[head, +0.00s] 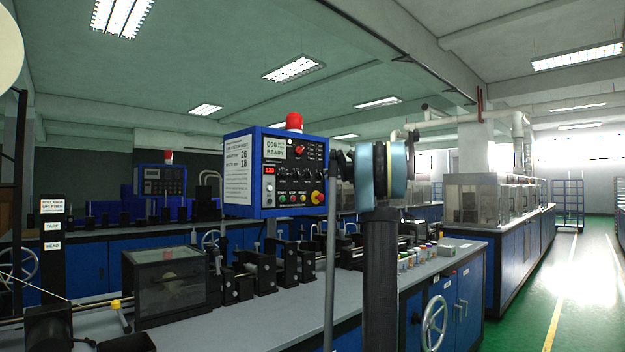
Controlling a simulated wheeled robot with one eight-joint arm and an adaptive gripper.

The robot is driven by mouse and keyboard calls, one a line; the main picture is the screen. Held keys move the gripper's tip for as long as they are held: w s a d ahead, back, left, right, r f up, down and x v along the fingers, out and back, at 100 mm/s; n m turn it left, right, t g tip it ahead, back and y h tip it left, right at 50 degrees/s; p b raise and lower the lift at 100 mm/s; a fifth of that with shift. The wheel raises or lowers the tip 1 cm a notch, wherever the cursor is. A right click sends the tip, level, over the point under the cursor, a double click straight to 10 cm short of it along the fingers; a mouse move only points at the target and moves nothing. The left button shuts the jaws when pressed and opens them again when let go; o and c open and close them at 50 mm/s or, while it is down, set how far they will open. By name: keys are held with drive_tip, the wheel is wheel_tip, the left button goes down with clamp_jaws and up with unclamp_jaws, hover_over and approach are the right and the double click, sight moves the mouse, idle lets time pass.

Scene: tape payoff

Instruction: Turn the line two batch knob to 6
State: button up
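A blue control box (263,172) with a red beacon (294,122) on top stands left of centre. Its face has a display (274,148) reading READY, a red-lit readout (269,170), small dark knobs, buttons and a red-and-yellow stop button (317,198). A similar blue box (160,180) stands farther back at left. I cannot tell which box is line two, and the knob markings are too small to read. My gripper cannot be made out.
A grey-topped bench (290,310) with dark machine parts and a clear-sided case (165,285) runs below the box. A handwheel (434,323) sticks out of its blue cabinets. A green floor aisle (570,290) lies open at right.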

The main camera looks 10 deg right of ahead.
sight(310, 174)
drive_tip(key=x, duration=1.3)
clamp_jaws()
